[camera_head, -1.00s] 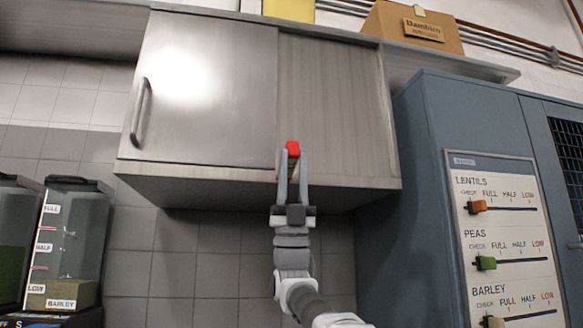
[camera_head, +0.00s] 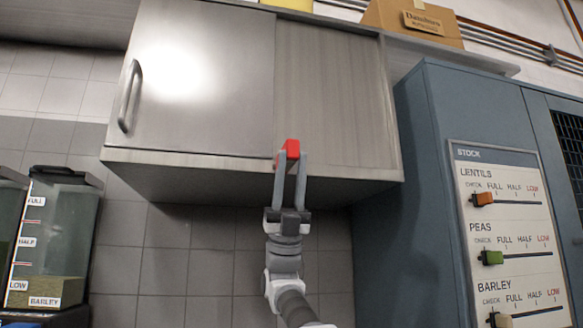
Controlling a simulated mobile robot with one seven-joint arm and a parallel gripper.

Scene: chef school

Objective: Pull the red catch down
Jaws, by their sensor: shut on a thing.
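The red catch (camera_head: 292,148) is a small red block at the lower right edge of the cabinet's metal door. My gripper (camera_head: 291,158) reaches up from below, with one finger on each side of the catch, and is shut on it. The fingers hide part of the catch's sides. The steel door (camera_head: 200,85) has a bar handle (camera_head: 130,96) at its left and covers the left part of the wall cabinet (camera_head: 335,100).
A blue cabinet (camera_head: 425,200) with a stock board (camera_head: 500,155) of sliders stands close on the right. A barley bin (camera_head: 60,235) stands at lower left. A cardboard box (camera_head: 385,15) sits on top. Below the wall cabinet is bare tiled wall (camera_head: 180,260).

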